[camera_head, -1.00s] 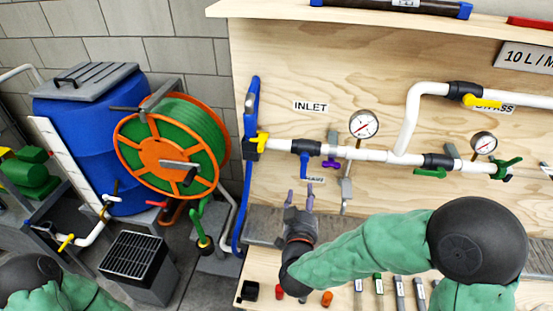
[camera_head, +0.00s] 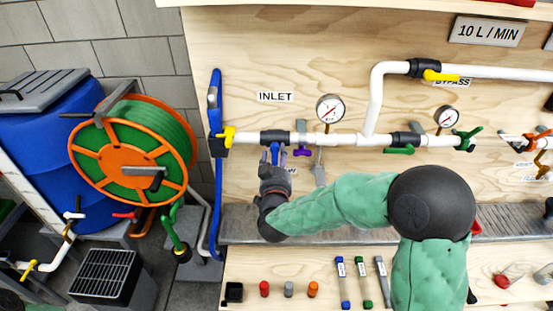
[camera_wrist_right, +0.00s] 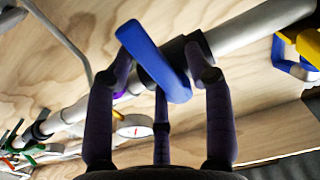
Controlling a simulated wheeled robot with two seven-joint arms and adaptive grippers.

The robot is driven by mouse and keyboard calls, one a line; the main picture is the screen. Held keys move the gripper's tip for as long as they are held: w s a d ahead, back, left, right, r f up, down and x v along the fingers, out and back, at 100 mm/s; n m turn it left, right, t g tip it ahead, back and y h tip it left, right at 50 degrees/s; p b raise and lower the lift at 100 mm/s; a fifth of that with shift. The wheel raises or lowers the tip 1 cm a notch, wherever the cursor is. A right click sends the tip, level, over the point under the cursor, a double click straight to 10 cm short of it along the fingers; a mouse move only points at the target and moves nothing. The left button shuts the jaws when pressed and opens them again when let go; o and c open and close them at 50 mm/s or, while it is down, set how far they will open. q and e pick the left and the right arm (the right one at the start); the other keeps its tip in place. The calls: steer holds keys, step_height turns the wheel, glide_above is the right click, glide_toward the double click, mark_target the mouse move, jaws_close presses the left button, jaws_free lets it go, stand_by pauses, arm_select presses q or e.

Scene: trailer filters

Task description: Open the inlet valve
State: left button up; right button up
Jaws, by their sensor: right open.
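The inlet valve has a black body (camera_head: 274,137) on the white pipe, under the INLET label (camera_head: 276,97). Its blue lever (camera_head: 275,153) points down, across the pipe. My right gripper (camera_head: 273,157) is at the lever from below, its fingers pointing up and partly covering it. In the right wrist view the blue lever (camera_wrist_right: 155,62) lies between the spread fingers of my open right gripper (camera_wrist_right: 160,75), close to them. I cannot tell whether any finger touches it. My left gripper is out of view.
A purple valve handle (camera_head: 302,151) sits just right of the blue lever, with a pressure gauge (camera_head: 330,109) above. A yellow handle (camera_head: 229,136) is at the pipe's left end. Below, a bench (camera_head: 300,261) holds small caps and markers. An orange hose reel (camera_head: 140,160) stands left.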

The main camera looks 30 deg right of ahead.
steer(key=shift+w+d, duration=0.15)
steer(key=shift+w, duration=0.05)
jaws_close()
